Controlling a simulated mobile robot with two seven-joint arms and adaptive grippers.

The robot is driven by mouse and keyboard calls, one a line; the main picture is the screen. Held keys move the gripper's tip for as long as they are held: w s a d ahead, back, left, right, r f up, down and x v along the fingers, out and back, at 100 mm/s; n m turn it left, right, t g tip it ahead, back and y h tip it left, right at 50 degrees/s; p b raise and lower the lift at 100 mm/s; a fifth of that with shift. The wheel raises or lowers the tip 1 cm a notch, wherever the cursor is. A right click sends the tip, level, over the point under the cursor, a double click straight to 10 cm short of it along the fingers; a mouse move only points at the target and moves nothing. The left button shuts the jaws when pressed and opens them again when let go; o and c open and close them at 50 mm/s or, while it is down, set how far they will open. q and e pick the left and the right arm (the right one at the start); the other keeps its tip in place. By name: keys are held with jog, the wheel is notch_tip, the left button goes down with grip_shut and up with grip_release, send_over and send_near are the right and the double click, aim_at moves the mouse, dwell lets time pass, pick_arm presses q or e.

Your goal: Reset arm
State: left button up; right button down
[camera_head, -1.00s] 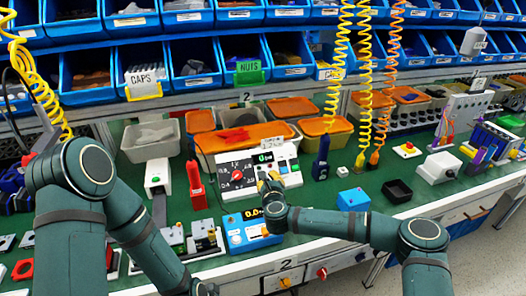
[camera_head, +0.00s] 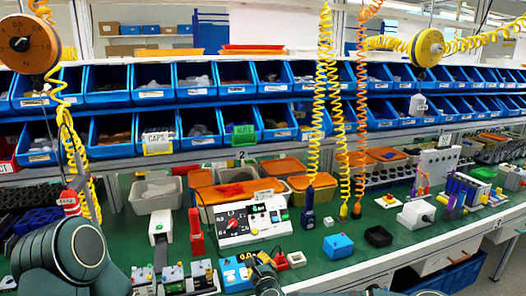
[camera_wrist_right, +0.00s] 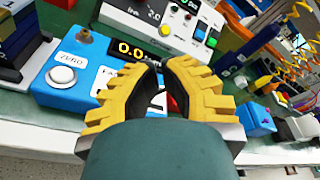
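The white switch panel (camera_head: 265,229) stands on the green bench, with a red rotary dial (camera_head: 233,223) on its left part and a lit green display above coloured buttons. In the right wrist view the panel (camera_wrist_right: 125,12) shows at the top, beyond the fingers, partly cut off. My right gripper (camera_wrist_right: 160,68) has yellow ribbed fingers with a gap between them and nothing held. In the head view it is low at the bottom edge, in front of the panel and apart from it. My left arm shows at the lower left; its gripper is out of view.
A blue scale (camera_head: 236,273) with a display stands close to my right gripper. A blue box (camera_head: 339,246) and a black tray (camera_head: 378,237) lie to the right. Coiled yellow and orange hoses hang above the bench. Blue bins (camera_head: 274,121) line the back.

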jog(key=s+a+f+n+y, duration=0.1)
jog(key=n, duration=0.1)
jog(key=s+a+f+n+g+y, duration=0.1)
jog(key=s+n, duration=0.1)
jog(key=s+a+f+n+g, duration=0.1)
jog(key=a+f+n, duration=0.1)
jog(key=shift+s+a+y, duration=0.1)
jog(key=shift+s+y, duration=0.2)
jog(key=shift+y, duration=0.1)
jog(key=s+d+f+n+g, duration=0.2)
jog(key=s+f+n+g, duration=0.3)
jog(key=s, duration=0.4)
jog(key=s+d+f+n+g, duration=0.3)
jog(key=s+f+n, duration=0.2)
jog(key=s+n, duration=0.35)
jog(key=s+d+f+n+g+h, duration=0.1)
jog(key=s+d+n+g, duration=0.3)
jog(key=s+d, duration=0.6)
jog(key=shift+s+f+n+h, duration=0.35)
jog(key=shift+s+h, duration=0.35)
jog(key=shift+s, duration=0.3)
jog(key=shift+d, duration=0.1)
